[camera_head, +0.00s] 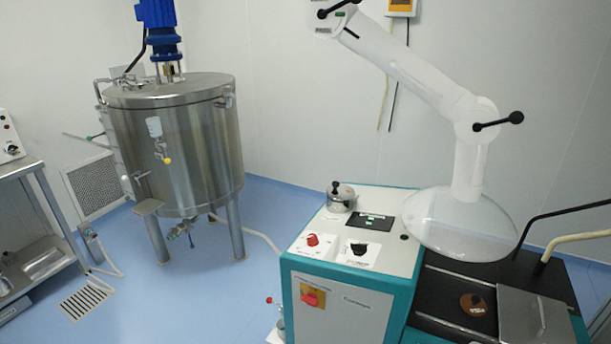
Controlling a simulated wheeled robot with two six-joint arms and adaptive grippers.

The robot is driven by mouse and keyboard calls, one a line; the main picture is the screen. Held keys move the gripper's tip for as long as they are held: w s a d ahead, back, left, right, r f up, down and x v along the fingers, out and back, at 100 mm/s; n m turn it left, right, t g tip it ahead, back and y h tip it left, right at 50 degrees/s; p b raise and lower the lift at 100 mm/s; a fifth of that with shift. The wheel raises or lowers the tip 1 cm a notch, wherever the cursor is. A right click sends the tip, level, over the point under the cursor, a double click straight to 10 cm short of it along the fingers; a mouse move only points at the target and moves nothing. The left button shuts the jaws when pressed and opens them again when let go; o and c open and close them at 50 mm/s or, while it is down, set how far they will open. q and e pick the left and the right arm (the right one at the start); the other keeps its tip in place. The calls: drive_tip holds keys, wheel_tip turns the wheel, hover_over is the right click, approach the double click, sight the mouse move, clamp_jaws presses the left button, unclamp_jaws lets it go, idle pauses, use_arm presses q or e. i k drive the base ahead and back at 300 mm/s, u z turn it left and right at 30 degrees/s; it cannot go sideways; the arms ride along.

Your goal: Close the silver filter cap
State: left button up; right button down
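A small silver round canister with a silver cap (341,191) stands at the back left of the top of a teal and white machine (340,305). It looks like the silver filter cap. A dark knob or handle shows on it. It is too small in view to tell whether the cap is fully seated or open. Neither of my grippers is in view.
A red knob (313,240), a black knob (359,248) and a dark display (370,222) lie near the cap. A white extraction arm with a clear hood (460,222) hangs to the right. A large steel tank (178,150) stands at left; blue floor lies between.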

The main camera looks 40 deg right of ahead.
sight(337, 191)
drive_tip(key=u, duration=0.15)
drive_tip(key=i, duration=1.05)
drive_tip(key=z, duration=0.3)
